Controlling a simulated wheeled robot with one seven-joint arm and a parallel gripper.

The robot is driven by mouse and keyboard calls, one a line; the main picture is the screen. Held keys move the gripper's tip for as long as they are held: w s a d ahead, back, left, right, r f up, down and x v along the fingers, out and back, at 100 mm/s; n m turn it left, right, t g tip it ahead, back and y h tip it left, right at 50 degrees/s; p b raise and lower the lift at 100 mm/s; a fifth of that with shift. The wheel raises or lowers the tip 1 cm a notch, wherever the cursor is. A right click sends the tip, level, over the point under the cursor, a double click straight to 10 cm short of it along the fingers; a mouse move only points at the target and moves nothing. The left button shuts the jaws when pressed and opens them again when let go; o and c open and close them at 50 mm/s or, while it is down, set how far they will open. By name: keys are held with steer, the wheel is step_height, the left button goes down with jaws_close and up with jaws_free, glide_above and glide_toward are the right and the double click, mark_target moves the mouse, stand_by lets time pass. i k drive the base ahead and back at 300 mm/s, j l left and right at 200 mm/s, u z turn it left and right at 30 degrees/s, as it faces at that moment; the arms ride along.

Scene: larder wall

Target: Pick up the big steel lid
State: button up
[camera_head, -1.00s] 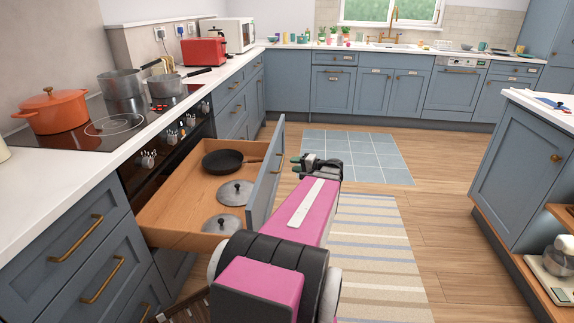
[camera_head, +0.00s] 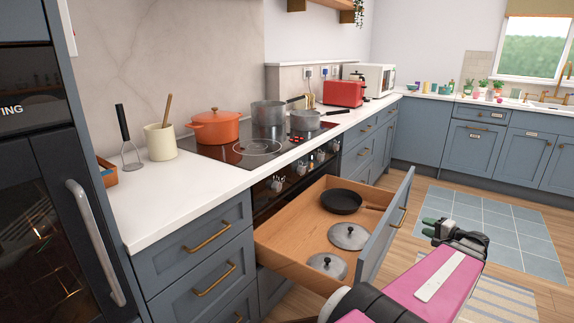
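Two round steel lids with dark knobs lie flat in the open wooden drawer (camera_head: 292,232) under the hob. The farther steel lid (camera_head: 340,241) looks slightly the larger, but I cannot be sure. The nearer steel lid (camera_head: 318,266) lies close to the drawer's front-left end. My gripper (camera_head: 428,227) is right of the drawer front, outside the drawer and apart from both lids. Its fingertips look spread, with nothing between them.
A black frying pan (camera_head: 341,201) lies in the drawer behind the lids. The drawer front (camera_head: 384,230) stands between my gripper and the lids. An orange pot (camera_head: 215,128) and steel pans (camera_head: 268,113) stand on the hob. Floor beyond my gripper is clear.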

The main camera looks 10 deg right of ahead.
mark_target(347, 236)
steer(key=k+l, duration=0.3)
steer(key=k, duration=0.15)
steer(key=k+l, duration=0.25)
steer(key=k, duration=0.25)
